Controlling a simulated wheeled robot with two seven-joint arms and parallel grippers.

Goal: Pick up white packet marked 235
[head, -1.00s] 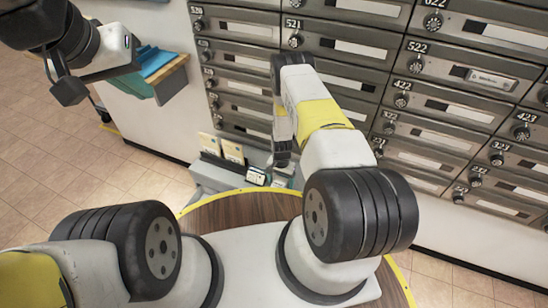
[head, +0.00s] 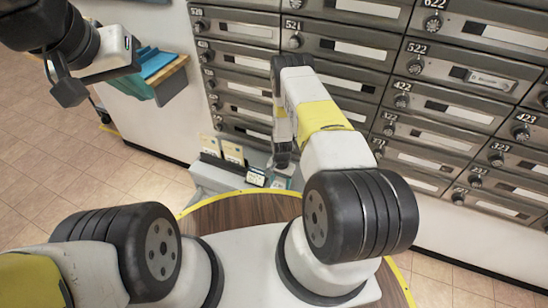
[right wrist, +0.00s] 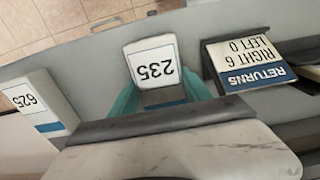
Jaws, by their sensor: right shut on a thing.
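In the right wrist view a dark edge and pale surface cover the packet's lower end. My left gripper (head: 88,78) is at upper left, away from the packet; its jaws are not clear.
A packet marked 625 (right wrist: 40,103) is left of the 235 packet, and a blue and white RETURNS sign (right wrist: 248,62) is right of it. Cream packets (head: 233,153) stand in the grey tray (head: 215,178). Mailboxes (head: 350,50) fill the wall behind. A shelf with teal items (head: 158,68) is at left.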

